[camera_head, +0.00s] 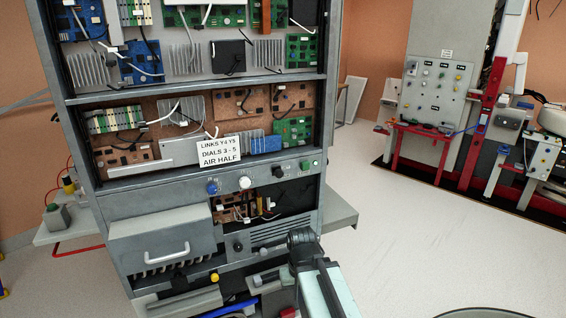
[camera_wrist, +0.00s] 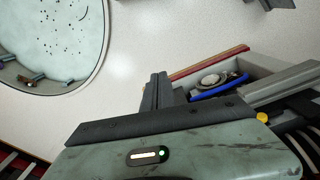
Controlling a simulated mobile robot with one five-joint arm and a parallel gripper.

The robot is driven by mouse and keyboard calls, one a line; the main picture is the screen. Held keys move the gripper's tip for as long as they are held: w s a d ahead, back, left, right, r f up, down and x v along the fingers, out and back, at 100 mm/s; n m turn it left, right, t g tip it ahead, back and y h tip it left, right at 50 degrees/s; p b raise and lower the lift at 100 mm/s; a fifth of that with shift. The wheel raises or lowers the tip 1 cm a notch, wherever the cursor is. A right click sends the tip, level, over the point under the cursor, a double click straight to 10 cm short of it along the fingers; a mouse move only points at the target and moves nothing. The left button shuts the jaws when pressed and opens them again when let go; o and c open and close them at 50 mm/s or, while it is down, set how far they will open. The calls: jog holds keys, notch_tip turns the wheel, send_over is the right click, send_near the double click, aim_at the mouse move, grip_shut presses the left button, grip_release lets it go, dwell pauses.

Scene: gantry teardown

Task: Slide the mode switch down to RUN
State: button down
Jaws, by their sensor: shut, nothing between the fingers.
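I cannot pick out a mode switch or a RUN mark in either view. The grey cabinet (camera_head: 165,198) in the head view carries a control strip with a blue knob (camera_head: 212,188), a white knob (camera_head: 245,183), a black knob (camera_head: 278,171) and a green button (camera_head: 304,165). A grey control panel (camera_head: 437,108) with several small knobs stands on the far machine at the right. My gripper (camera_wrist: 158,88) shows in the wrist view with its dark fingers together and empty, above the pale floor. In the head view my arm is low, in front of the cabinet's lower right; its fingertips cannot be made out.
A sign (camera_head: 219,151) reads "LINKS Y4 Y5, DIALS 3 - 5, AIR HALF". A drawer with a white handle (camera_head: 167,252) juts out below. A round tray (camera_wrist: 50,45) and a box with a blue part (camera_wrist: 218,88) flank my gripper. Open floor (camera_head: 400,235) lies right.

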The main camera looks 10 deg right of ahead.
jog(key=shift+w, duration=0.15)
jog(key=w+a+r+n+t+y+p, duration=0.1)
jog(key=w+r+n+t+y+p, duration=0.15)
jog(key=w+r+p, duration=0.5)
jog(key=w+a+r+n+t+y+p, duration=0.1)
jog(key=w+r+n+t+y+p, duration=0.2)
jog(key=r, duration=0.7)
jog(key=w+d+r+n+t+y+p, duration=0.1)
jog(key=w+d+r+t+p, duration=0.2)
jog(key=r, duration=0.7)
jog(key=w+d+r+t+y+p, duration=0.2)
jog(key=w+d+r+p, duration=0.3)
jog(key=r, duration=0.5)
jog(key=shift+w+d+n+t+p, duration=0.35)
jog(key=shift+w+t+p, duration=0.05)
jog(key=shift+t, duration=0.45)
jog(key=shift+y, duration=0.25)
